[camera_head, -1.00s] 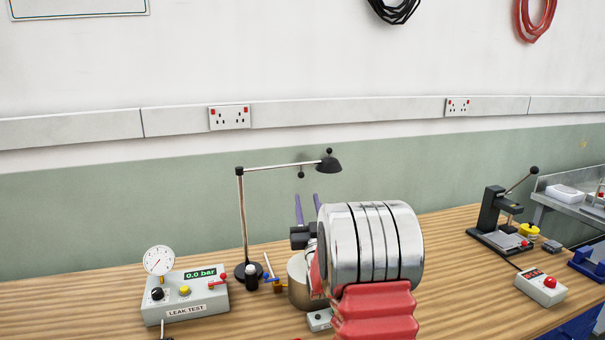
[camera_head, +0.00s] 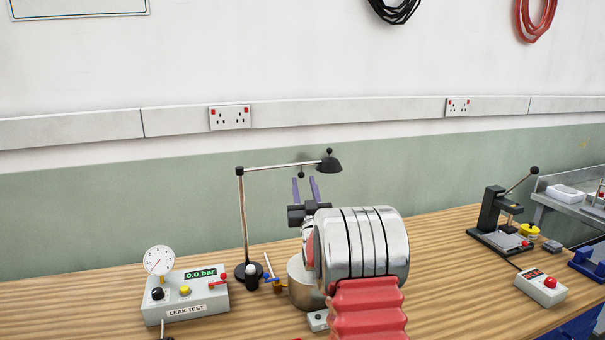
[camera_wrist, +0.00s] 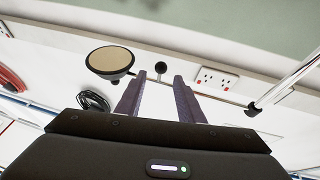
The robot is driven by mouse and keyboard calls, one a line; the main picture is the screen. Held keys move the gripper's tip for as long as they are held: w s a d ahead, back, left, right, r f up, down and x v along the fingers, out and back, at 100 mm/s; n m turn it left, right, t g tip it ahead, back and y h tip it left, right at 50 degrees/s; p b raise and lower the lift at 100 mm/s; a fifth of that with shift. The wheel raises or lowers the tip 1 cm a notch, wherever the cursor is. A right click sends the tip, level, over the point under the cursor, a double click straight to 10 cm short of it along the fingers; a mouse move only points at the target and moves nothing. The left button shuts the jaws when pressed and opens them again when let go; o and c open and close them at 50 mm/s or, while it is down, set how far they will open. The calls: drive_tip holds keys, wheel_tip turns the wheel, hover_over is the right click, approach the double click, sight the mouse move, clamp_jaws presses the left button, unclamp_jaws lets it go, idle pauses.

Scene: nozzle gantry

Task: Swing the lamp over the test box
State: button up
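The lamp stands on the bench, with an upright post (camera_head: 243,220), a level arm (camera_head: 275,168) reaching right and a dark shade (camera_head: 329,165) at its end. A small black knob (camera_head: 301,174) hangs under the arm. The grey test box (camera_head: 187,302), marked LEAK TEST, sits left of the post. My gripper (camera_head: 304,179) points up with purple fingers apart, just under the knob. In the wrist view the knob (camera_wrist: 160,67) lies just beyond the gap between the fingertips (camera_wrist: 159,82). The shade's pale underside (camera_wrist: 110,60) is to their left.
A lever press (camera_head: 492,220) and a grey box with a red button (camera_head: 540,288) stand right. Bare bench lies between my arm and the press.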

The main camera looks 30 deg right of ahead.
sight(302, 174)
drive_tip(key=shift+x, duration=3.15)
drive_tip(key=shift+c, duration=0.6)
clamp_jaws()
